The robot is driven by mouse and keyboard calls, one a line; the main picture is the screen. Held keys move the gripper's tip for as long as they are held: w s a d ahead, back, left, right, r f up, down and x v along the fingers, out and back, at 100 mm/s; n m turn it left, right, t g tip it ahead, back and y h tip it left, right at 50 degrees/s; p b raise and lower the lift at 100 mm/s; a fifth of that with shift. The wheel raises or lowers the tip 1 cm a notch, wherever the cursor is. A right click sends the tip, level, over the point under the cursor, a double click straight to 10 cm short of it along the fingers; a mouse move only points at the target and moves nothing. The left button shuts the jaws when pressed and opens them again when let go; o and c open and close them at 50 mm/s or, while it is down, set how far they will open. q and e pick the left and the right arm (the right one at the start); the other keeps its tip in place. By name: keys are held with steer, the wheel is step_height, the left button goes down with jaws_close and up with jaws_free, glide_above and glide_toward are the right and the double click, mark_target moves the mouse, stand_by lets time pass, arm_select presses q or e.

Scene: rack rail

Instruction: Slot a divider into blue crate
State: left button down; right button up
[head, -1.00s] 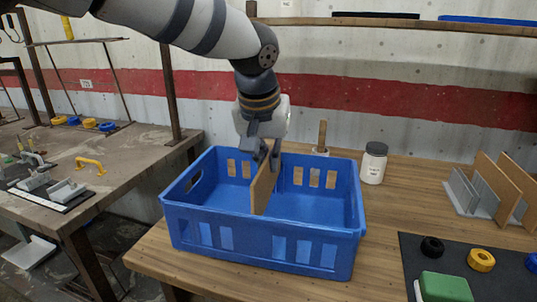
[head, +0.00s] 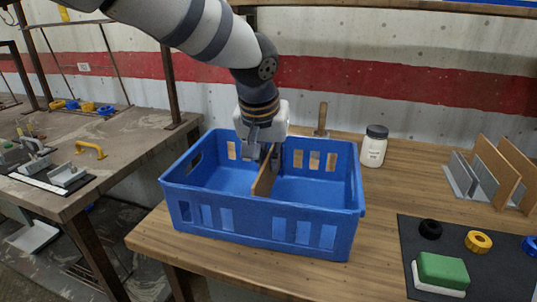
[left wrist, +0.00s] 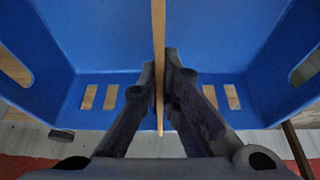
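The blue crate (head: 254,226) stands on the wooden table, with slotted windows in its walls. A thin brown divider (head: 264,181) stands upright inside it, near the middle of its length and running front to back. Most of the divider is below the rim. My left gripper (head: 268,153) reaches down into the crate from above and is shut on the divider's top edge. In the left wrist view, the fingers (left wrist: 160,78) press on both sides of the divider (left wrist: 158,30). The divider's lower edge is hidden, so I cannot tell whether it touches the floor. My right gripper is out of view.
A rack (head: 461,174) with grey and brown panels stands at the right. A white jar (head: 373,150) and an upright wooden handle (head: 322,119) are behind the crate. A dark mat (head: 407,235) holds rings and a green block (head: 442,270). Another bench (head: 100,160) is at left.

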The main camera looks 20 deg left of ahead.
arm_select(q)
steer(key=shift+f, duration=0.95)
steer(key=c, duration=1.7)
jaws_free()
